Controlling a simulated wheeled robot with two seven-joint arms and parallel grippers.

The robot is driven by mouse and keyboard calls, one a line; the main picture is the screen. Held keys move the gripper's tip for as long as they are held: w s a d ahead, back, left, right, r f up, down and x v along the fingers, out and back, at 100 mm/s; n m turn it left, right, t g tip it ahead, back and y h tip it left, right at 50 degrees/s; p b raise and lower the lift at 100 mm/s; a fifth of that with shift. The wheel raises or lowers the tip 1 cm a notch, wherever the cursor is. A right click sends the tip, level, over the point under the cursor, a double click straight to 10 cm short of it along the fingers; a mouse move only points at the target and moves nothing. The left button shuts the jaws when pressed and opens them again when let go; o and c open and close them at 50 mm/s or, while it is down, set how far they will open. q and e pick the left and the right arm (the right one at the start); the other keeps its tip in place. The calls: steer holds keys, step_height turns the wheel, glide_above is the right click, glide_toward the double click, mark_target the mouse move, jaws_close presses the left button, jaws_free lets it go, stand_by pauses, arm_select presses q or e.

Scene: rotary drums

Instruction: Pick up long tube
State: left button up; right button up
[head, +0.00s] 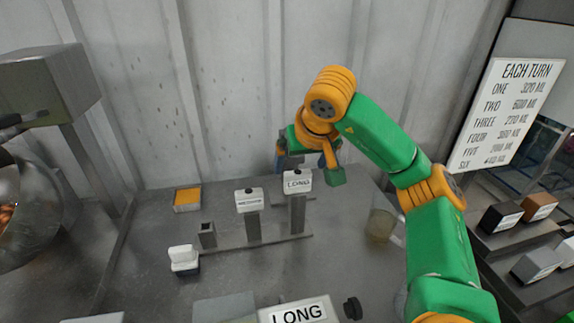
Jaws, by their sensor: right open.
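The long tube (297,213) stands upright in a low rack, with a white block marked LONG (298,183) at its top. It is the tallest of the posts in the rack. My right gripper (308,168) is open at the top of this tube, just behind and above the label. One finger shows to the right of the label; the other side is partly hidden behind it. I cannot tell whether the fingers touch the tube. My left gripper is not in view.
A shorter post with a white label (249,202) and a short open post (207,236) stand left of the long one. A white piece (184,258), a yellow-topped box (187,199) and a clear beaker (381,224) are nearby.

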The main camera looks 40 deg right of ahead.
mark_target(298, 173)
steer(key=shift+w+d+f, duration=0.15)
steer(key=shift+w+d, duration=0.1)
steer(key=shift+w, duration=0.15)
steer(key=shift+f, duration=0.6)
steer(key=x, duration=0.4)
steer(key=shift+f+p, duration=0.3)
steer(key=shift+p, duration=0.1)
steer(key=shift+s+a+r, duration=0.1)
steer(key=shift+s+r, duration=0.05)
steer(key=shift+s, duration=0.05)
steer(key=c, duration=1.2)
steer(key=shift+w, duration=0.1)
steer(key=shift+c, duration=0.2)
